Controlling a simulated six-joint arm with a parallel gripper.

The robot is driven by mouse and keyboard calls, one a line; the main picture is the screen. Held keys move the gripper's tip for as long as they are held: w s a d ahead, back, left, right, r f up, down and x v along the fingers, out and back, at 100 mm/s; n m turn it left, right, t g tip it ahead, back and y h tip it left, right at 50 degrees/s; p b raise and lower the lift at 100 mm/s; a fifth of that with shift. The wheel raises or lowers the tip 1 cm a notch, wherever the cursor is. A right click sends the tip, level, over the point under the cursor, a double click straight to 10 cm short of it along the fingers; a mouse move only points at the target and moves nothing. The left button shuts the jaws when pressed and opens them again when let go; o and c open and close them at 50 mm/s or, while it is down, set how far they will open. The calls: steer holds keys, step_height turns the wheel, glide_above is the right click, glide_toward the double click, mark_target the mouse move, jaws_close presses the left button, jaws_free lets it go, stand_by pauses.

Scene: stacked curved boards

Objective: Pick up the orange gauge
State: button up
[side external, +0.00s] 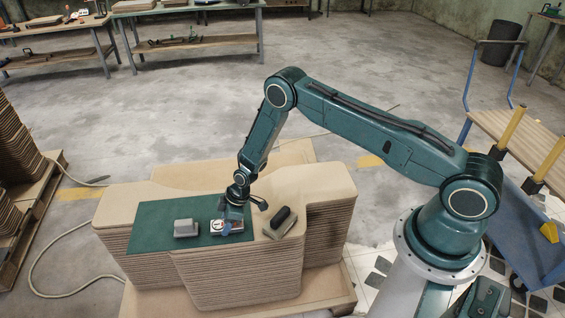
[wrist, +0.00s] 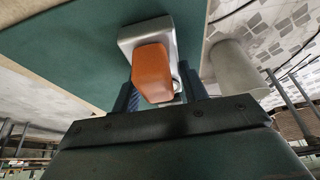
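The orange gauge (wrist: 152,72) shows in the wrist view as an orange body on a silver base, over a green mat (wrist: 75,50). The fingers of my gripper (wrist: 163,98) stand apart, one on each side of its near end, with a small gap visible on the right. Whether the left finger touches it is unclear. In the side view my gripper (side external: 230,222) is low over the mat (side external: 150,225), at a small silver device with a reddish part (side external: 219,229), largely hidden by the fingers; its orange body is hard to make out there.
A grey block (side external: 186,228) lies left of my gripper on the mat. A black-topped item (side external: 281,218) lies to the right on the stacked curved boards (side external: 240,278). The mat's left part is clear. A blue cart (side external: 525,225) stands at the far right.

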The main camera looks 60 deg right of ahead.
steer(key=shift+r, duration=0.2)
steer(key=shift+c, duration=0.4)
step_height(320, 180, up, 20)
steer(key=shift+f, duration=0.15)
stand_by(0.4)
stand_by(0.5)
steer(key=s+d+f+m, duration=0.1)
steer(key=s+d+f, duration=0.2)
steer(key=d, duration=0.9)
steer(key=s+d+f+m, duration=0.1)
steer(key=s+d+f, duration=0.2)
steer(key=d, duration=0.9)
steer(key=s+d+f+m+h, duration=0.1)
steer(key=s+d+f, duration=0.2)
steer(key=d, duration=0.9)
step_height(320, 180, down, 4)
steer(key=shift+s+d+r+t, duration=0.15)
steer(key=shift+d+r+t, duration=0.1)
steer(key=shift+t, duration=0.15)
steer(key=shift+f, duration=0.15)
steer(key=shift+f, duration=3.4)
